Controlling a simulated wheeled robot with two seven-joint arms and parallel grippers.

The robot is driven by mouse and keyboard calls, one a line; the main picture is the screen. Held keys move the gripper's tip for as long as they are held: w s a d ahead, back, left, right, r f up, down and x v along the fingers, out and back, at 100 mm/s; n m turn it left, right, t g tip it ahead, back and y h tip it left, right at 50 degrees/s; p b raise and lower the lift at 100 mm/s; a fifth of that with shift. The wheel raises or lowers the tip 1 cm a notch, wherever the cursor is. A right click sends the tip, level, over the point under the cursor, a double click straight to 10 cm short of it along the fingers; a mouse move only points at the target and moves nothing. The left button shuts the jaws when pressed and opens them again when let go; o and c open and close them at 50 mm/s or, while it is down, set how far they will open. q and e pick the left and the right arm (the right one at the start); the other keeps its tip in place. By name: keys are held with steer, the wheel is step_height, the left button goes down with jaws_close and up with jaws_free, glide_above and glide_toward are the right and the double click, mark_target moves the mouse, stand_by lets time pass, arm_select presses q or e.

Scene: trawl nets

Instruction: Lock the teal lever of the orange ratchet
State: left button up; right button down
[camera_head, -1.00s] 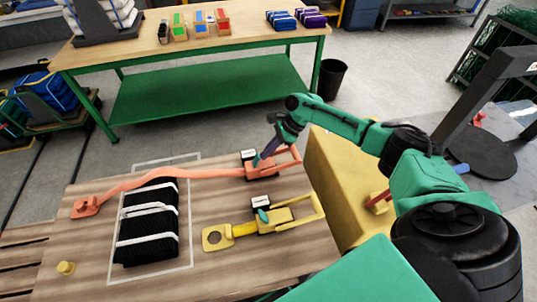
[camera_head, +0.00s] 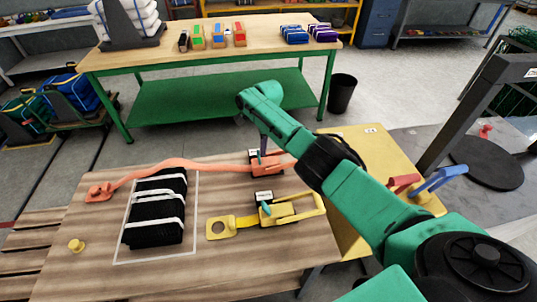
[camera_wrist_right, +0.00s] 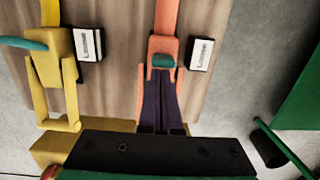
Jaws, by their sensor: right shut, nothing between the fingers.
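The orange ratchet (camera_head: 267,169) lies at the back right of the wooden table, on an orange strap. Its teal lever (camera_wrist_right: 163,61) shows in the right wrist view, lying across the orange body (camera_wrist_right: 162,45). My right gripper (camera_wrist_right: 160,84) is shut and empty, its dark purple fingers pointing down at the lever. The fingertips end close beside the lever; whether they touch it I cannot tell. In the head view the right gripper (camera_head: 264,148) is over the ratchet, and my arm hides part of the ratchet's handle. A card (camera_wrist_right: 199,54) beside it seems to read "LOOSE". My left gripper is not in view.
A yellow ratchet (camera_head: 280,210) with its own teal lever and card lies nearer the front. A yellow box (camera_head: 350,235) with red and blue handles stands right of the table.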

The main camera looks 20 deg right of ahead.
steer(key=shift+w+a+f+h+b, duration=0.4)
steer(key=shift+w+h+b, duration=0.05)
steer(key=shift+h+b, duration=0.3)
steer(key=shift+r, duration=0.25)
steer(key=shift+s+r+p, duration=0.2)
steer(key=shift+r+p, duration=0.15)
steer(key=shift+p, duration=0.1)
steer(key=shift+w+r+p, duration=0.1)
steer(key=shift+r+p, duration=0.45)
steer(key=shift+p, duration=0.05)
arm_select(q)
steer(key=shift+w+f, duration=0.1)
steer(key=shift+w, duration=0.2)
arm_select(e)
steer(key=shift+d, duration=0.1)
